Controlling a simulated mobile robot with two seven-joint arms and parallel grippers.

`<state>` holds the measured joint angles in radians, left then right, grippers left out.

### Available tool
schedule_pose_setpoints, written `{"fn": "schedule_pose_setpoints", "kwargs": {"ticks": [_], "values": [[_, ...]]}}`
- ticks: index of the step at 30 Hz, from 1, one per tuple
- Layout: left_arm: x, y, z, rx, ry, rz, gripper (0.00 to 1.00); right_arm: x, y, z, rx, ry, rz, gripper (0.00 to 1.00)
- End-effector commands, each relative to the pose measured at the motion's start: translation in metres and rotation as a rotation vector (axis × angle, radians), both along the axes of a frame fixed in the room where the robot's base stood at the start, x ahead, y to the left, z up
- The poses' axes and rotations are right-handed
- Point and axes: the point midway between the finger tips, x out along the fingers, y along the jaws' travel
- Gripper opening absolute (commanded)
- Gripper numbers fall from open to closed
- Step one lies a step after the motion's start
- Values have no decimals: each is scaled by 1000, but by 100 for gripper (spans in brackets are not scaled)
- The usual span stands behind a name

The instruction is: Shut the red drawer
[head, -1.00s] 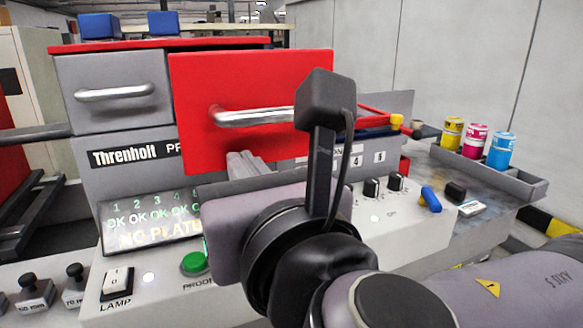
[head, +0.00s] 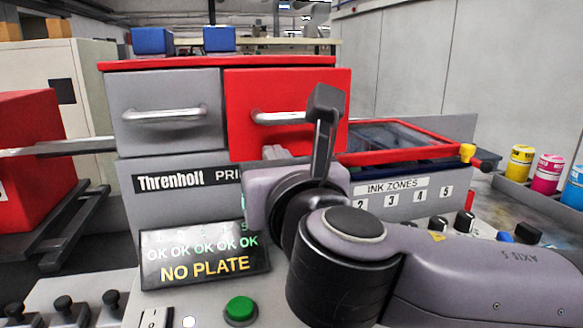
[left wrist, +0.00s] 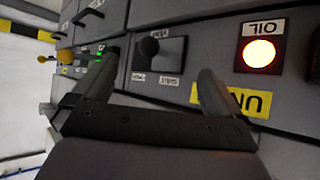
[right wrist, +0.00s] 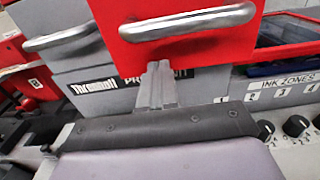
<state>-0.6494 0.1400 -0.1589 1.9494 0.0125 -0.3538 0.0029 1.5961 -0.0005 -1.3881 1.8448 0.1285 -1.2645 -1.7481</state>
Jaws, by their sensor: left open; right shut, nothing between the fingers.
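The red drawer (head: 245,95), with a silver bar handle (head: 290,117), sits right of a grey drawer in the press cabinet. Its front looks nearly level with the grey one; a small gap is hard to judge. My right gripper (head: 275,152) is shut and empty, its fingertips at the drawer's lower edge, below the handle. In the right wrist view the shut fingers (right wrist: 160,68) overlap the bottom of the red front (right wrist: 190,48); contact is unclear. My left gripper (left wrist: 150,85) is open and empty before a grey panel, outside the head view.
A grey drawer (head: 135,98) is beside it. A red-framed tray (head: 400,138) lies to the right, near ink cans (head: 546,172). Below are the NO PLATE display (head: 205,258) and a green button (head: 240,309). A lit OIL lamp (left wrist: 259,52) shows in the left wrist view.

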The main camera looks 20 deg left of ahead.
Motion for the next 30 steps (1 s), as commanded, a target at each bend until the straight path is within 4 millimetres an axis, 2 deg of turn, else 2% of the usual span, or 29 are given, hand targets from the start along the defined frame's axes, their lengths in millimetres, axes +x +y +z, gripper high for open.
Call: {"fn": "schedule_pose_setpoints", "kwargs": {"ticks": [8,30], "values": [[0,0,3,0,0,0,100,17,11,0,0,0,-1,0],[0,0,5,0,0,0,100,22,11,0,0,0,2,0]]}}
